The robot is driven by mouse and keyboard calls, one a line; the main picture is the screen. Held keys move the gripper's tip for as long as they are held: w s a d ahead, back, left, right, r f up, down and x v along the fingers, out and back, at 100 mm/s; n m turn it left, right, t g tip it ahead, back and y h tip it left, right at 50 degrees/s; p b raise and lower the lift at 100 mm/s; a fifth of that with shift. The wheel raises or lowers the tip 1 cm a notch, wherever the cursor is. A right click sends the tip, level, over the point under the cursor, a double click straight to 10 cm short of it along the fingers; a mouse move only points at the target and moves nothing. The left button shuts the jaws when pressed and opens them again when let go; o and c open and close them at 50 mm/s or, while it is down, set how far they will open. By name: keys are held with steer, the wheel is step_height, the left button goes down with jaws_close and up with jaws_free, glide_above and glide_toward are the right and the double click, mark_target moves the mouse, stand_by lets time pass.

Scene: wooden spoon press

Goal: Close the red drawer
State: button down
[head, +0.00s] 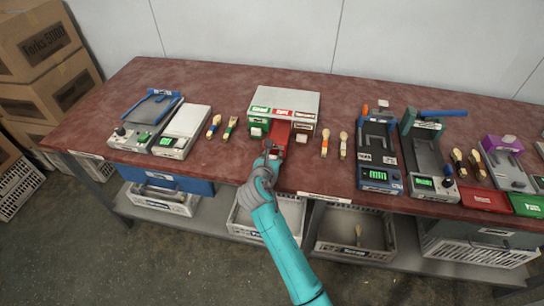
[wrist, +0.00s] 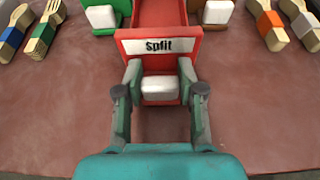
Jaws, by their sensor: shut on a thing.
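The red drawer (head: 281,132) sticks out of the front of a small grey-topped cabinet (head: 285,100) on the table. In the wrist view its front (wrist: 125,46) carries a label reading "Split" and a white block handle (wrist: 160,88). My gripper (head: 270,150) is at the drawer front. In the wrist view my gripper (wrist: 160,76) has one finger on each side of the white handle and is shut on it. In the head view my gripper hides the handle and part of the drawer front.
The cabinet's green drawer (head: 256,127) and brown drawer (head: 303,129) flank the red one. Wooden utensils (head: 343,145) lie on both sides. Scales and presses, including a blue one (head: 379,150), stand farther out.

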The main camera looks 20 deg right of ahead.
mark_target(279, 138)
steer(key=w+d, duration=0.2)
steer(key=w, duration=0.1)
steer(key=w+d, duration=0.2)
steer(key=w, duration=0.1)
steer(key=w+d, duration=0.3)
steer(key=shift+w+d, duration=0.1)
steer(key=shift+w, duration=0.3)
steer(key=c, duration=0.7)
jaws_free()
steer(key=shift+w, duration=0.1)
steer(key=v, duration=1.2)
